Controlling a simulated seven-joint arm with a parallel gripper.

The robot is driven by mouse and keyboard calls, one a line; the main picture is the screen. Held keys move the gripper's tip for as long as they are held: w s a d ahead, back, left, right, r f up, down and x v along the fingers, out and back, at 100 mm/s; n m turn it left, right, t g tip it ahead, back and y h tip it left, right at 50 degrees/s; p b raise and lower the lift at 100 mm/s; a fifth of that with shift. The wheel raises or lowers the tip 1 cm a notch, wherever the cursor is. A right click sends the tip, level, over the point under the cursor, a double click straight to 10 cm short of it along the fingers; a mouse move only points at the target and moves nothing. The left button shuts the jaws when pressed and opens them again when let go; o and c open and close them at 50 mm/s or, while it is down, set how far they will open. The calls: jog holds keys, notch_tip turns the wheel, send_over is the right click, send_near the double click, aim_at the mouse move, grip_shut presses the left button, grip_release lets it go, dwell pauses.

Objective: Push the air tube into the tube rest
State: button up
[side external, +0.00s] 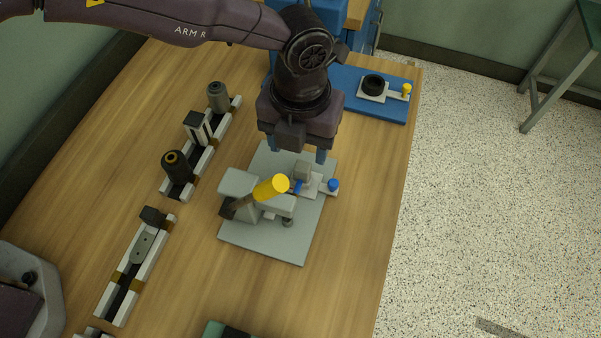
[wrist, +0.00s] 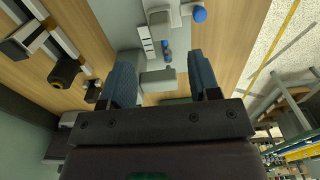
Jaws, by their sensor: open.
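A small blue piece (side external: 297,187), which looks like the air tube, sits among the parts on a grey fixture plate (side external: 262,246). It also shows in the wrist view (wrist: 166,45), between my fingers. I cannot tell for sure which part is the tube rest; a small pale mount (side external: 317,188) with a blue knob (side external: 333,184) stands beside the blue piece. My gripper (side external: 297,151) points down over the back of the plate, above a small grey block (side external: 303,169). In the wrist view my gripper (wrist: 163,58) has its two blue fingers wide apart, with nothing held.
Rails with dark and grey parts (side external: 177,168) stand on the left. A blue plate (side external: 388,109) with a black ring lies at the back right. Wood is clear right of the fixture.

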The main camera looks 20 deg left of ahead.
aim_at(300, 171)
jog(key=f, duration=0.7)
jog(key=shift+s+d+f, duration=0.1)
jog(key=shift+s+f, duration=0.05)
jog(key=shift+s, duration=0.1)
jog(key=shift+c, duration=0.4)
grip_shut()
notch_tip(300, 171, up, 10)
jog(key=shift+r, duration=0.1)
